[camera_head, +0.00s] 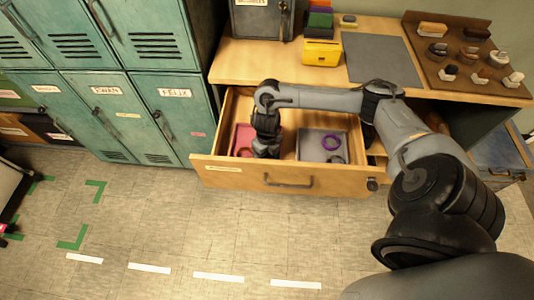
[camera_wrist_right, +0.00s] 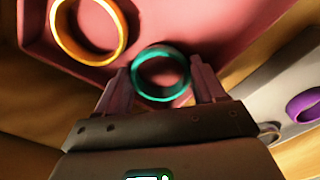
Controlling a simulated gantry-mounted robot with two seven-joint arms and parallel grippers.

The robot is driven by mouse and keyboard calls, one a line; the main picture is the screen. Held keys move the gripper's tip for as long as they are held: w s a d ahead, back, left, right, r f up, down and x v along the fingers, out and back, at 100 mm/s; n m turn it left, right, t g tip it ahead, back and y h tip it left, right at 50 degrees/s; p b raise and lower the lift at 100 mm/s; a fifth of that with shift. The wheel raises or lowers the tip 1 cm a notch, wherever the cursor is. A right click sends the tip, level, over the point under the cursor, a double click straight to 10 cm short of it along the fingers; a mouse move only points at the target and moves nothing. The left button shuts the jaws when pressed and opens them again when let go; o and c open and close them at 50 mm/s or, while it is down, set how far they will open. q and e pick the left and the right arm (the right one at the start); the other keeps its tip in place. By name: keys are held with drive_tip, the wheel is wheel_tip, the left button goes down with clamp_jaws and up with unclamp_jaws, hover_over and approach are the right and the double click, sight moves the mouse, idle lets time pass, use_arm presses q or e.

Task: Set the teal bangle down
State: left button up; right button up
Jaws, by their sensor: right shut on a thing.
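My right gripper (camera_head: 266,152) reaches down into the open drawer (camera_head: 235,179) over the pink tray (camera_head: 241,136). In the right wrist view its fingers (camera_wrist_right: 160,76) are shut on the teal bangle (camera_wrist_right: 160,51), which sits between the fingertips. The pink tray (camera_wrist_right: 180,18) lies behind the bangle; whether the bangle touches it I cannot tell. The head view hides the teal bangle behind the gripper. A yellow bangle (camera_wrist_right: 70,48) lies in the pink tray beside it. My left gripper is not in view.
A grey tray (camera_head: 311,143) to the right in the drawer holds a purple bangle (camera_head: 324,143) and a darker ring (camera_head: 336,159). The desktop (camera_head: 240,62) above bears a grey mat (camera_head: 380,60) and a brown board (camera_head: 440,70) with several small items. Teal lockers (camera_head: 140,120) stand left.

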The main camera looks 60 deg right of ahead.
drive_tip(key=o, duration=0.7)
drive_tip(key=shift+f, duration=0.1)
drive_tip(key=shift+o, duration=0.2)
wheel_tip(320, 180, up, 12)
drive_tip(key=p, duration=0.6)
drive_tip(key=shift+r, duration=0.2)
drive_tip(key=shift+p, duration=0.3)
